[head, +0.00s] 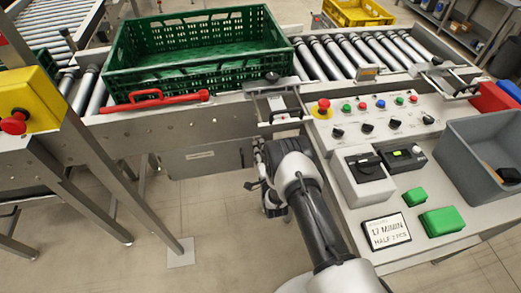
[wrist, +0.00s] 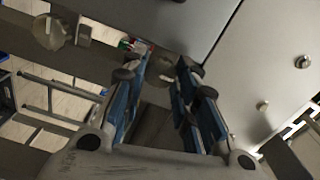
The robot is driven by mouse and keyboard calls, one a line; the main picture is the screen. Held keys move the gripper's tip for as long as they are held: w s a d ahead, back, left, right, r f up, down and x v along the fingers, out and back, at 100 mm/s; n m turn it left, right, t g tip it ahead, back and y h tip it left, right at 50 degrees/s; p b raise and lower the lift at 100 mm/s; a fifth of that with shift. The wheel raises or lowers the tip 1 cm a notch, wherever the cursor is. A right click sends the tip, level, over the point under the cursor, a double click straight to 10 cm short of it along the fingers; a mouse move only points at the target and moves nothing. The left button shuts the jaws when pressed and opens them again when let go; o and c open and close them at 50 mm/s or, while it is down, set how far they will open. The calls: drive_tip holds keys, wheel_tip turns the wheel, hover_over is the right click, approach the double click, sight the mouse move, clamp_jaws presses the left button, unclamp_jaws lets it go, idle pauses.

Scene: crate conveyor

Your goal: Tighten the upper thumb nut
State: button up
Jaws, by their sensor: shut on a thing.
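My gripper (wrist: 163,68) shows in the wrist view with its two blue-padded fingers around a dull grey-brown round piece (wrist: 160,66), which looks like a thumb nut. The fingers hide much of it, and I cannot tell its tightness. Another round, tan knob (wrist: 48,33) sits on the dark metal at upper left, apart from the fingers. In the head view, my gripper (head: 262,162) is low against the conveyor's front side, below the small bracket (head: 278,105). My arm hides the nuts there.
A green crate (head: 200,87) stands on the rollers, with a red handle bar (head: 155,100) in front. The control panel (head: 370,115) with buttons and knobs is close on the right, beside a grey bin (head: 475,140). A yellow emergency-stop box (head: 30,98) is at left. Floor is open below.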

drive_tip(key=o, duration=1.1)
drive_tip(key=s, duration=0.4)
drive_tip(key=s+d, duration=0.1)
drive_tip(key=s, duration=0.3)
drive_tip(key=s+d, duration=0.1)
drive_tip(key=s, duration=0.2)
drive_tip(key=shift+s+d, duration=0.2)
drive_tip(key=shift+s, duration=0.2)
